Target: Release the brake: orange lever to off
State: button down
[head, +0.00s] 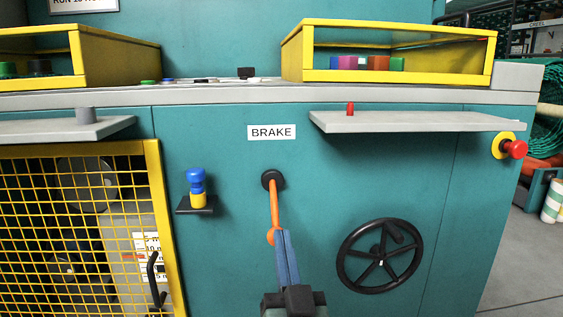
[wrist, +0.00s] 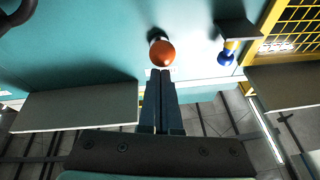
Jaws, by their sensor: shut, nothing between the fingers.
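The orange lever (head: 275,208) hangs almost straight down from a round black pivot (head: 272,180) on the teal machine panel, below the white BRAKE label (head: 271,132). Its ball end is at the bottom. In the wrist view the orange ball (wrist: 161,52) sits just beyond my fingertips. My gripper (head: 280,234) is shut and empty, its blue fingers pressed together. The tips appear at or just beside the ball and partly cover it in the head view; I cannot tell if they touch. No off marking is readable near the lever.
A black handwheel (head: 380,256) is right of the lever. A small shelf with a blue and yellow item (head: 197,188) is to the left. A grey ledge (head: 420,122) juts out at upper right, near a red button (head: 514,149). A yellow mesh guard (head: 152,220) is at left.

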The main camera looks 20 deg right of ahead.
jog(key=shift+w+f+b, duration=0.1)
jog(key=shift+f+b, duration=0.3)
jog(key=shift+f, duration=0.05)
dwell(0.3)
jog(key=shift+r, duration=0.1)
